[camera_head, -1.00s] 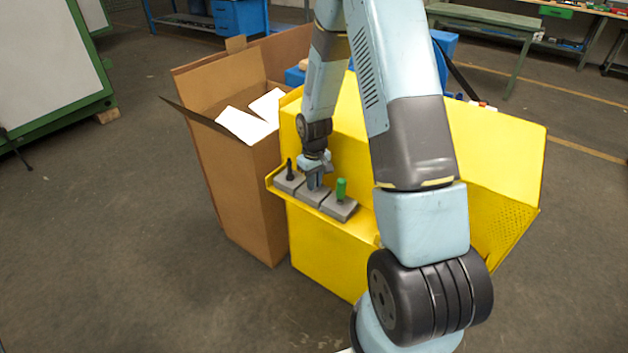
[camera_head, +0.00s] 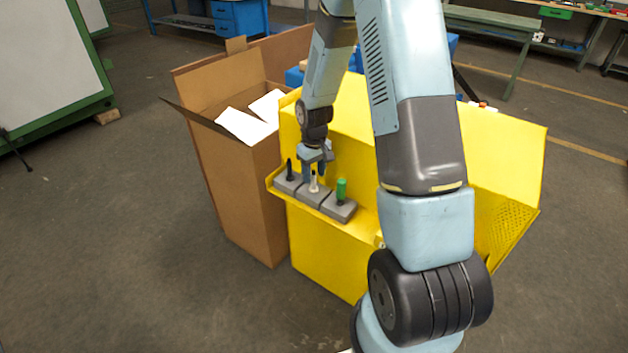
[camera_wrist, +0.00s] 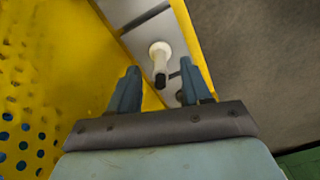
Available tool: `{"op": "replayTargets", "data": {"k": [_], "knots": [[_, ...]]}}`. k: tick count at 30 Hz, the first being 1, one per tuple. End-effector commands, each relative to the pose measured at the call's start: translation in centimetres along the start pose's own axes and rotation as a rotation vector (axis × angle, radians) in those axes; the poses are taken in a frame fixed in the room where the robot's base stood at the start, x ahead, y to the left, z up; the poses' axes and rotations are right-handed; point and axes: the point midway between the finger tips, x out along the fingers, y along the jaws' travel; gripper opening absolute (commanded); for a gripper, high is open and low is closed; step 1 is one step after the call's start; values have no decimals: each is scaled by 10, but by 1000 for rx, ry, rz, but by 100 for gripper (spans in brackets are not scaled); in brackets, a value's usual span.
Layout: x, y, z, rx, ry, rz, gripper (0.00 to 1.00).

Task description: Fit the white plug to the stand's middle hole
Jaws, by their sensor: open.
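The white plug (camera_head: 314,184) stands upright in the middle block of the grey stand (camera_head: 311,196). In the wrist view the white plug (camera_wrist: 160,56) shows a round white collar and a dark end, seen almost end-on. My gripper (camera_head: 314,175) is just above and around the plug's upper part, with its fingers apart. In the wrist view my gripper (camera_wrist: 159,70) has one finger on each side of the plug, with gaps between. The hole under the plug is hidden.
A black plug (camera_head: 289,170) stands in the stand's left block and a green plug (camera_head: 341,190) in the right block. The stand sits on a yellow ledge of the yellow housing (camera_head: 325,250). An open cardboard box (camera_head: 235,190) is close on the left.

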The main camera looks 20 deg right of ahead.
Motion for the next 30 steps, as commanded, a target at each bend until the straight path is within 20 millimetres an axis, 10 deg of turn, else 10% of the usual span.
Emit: {"op": "replayTargets", "data": {"k": [15, 30], "knots": [[-83, 0, -1, 0, 1, 1, 48], [-94, 0, 0, 0, -1, 0, 48]]}}
